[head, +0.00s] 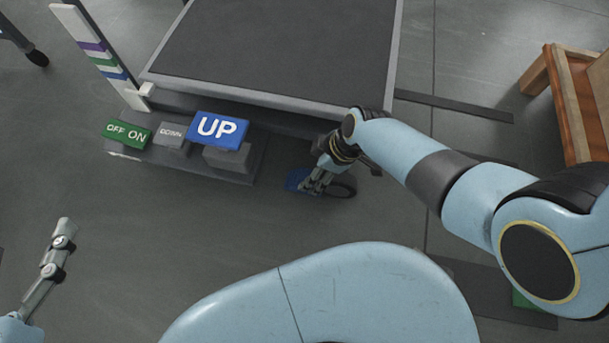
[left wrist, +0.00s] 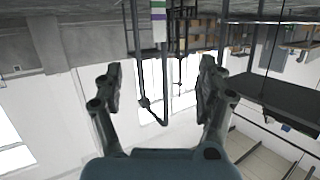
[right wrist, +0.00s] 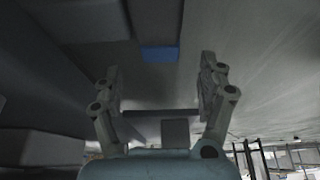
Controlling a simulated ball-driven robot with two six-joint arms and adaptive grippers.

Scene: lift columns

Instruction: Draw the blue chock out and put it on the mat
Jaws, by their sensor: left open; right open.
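The blue chock (head: 296,179) is on the floor in front of the lift platform, beside a dark wheel (head: 343,188). My right gripper (head: 313,184) is low over it and hides part of it. In the right wrist view the blue chock (right wrist: 160,54) shows beyond my open right fingers (right wrist: 160,78), which appear apart from it. My left gripper (head: 63,232) is open and empty at the lower left, away from the chock; its spread fingers (left wrist: 160,88) show in the left wrist view. A dark flat area (head: 465,275), possibly the mat, lies at the lower right, mostly hidden by my right arm.
The lift platform (head: 280,45) stands behind the chock. A control panel has a blue UP button (head: 217,128), a grey DOWN button (head: 173,134) and a green OFF/ON switch (head: 126,134). A green patch (head: 521,300) shows at lower right. A wooden frame (head: 570,100) stands at right.

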